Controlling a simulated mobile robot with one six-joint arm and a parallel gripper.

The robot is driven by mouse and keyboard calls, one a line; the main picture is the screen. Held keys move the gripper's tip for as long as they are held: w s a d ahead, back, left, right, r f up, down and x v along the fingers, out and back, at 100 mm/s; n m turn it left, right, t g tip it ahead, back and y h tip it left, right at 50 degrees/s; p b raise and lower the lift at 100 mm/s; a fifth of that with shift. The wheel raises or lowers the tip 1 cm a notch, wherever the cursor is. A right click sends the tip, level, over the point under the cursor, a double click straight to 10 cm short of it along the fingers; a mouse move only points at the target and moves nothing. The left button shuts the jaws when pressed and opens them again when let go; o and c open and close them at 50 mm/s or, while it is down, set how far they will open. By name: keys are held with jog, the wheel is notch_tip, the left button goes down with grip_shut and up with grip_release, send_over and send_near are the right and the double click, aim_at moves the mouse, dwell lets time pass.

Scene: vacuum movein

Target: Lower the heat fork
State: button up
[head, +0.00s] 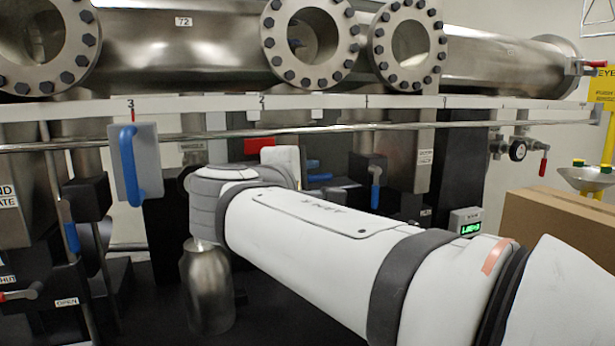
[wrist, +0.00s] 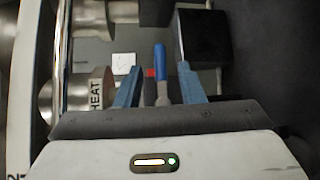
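In the wrist view my gripper (wrist: 158,68) is open, with a blue finger on each side of the picture middle. A blue handle with a grey lower part (wrist: 160,65) shows between the fingers, with visible gaps on both sides; how far ahead it is I cannot tell. A metal cylinder labelled HEAT (wrist: 95,95) is left of the fingers. In the head view my gripper (head: 317,170) shows partly behind my white arm, its blue fingers pointing right. A blue-handled lever (head: 375,187) hangs to its right, apart from it; I cannot tell whether it is the same handle.
A grey block with a blue handle (head: 136,165) hangs on the left. A black block (wrist: 203,37) is beside the right finger. A cardboard box (head: 560,225) stands at the right.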

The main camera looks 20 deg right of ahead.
aim_at(318, 178)
jog(key=shift+x, duration=2.65)
jog(key=shift+s, duration=0.1)
grip_shut()
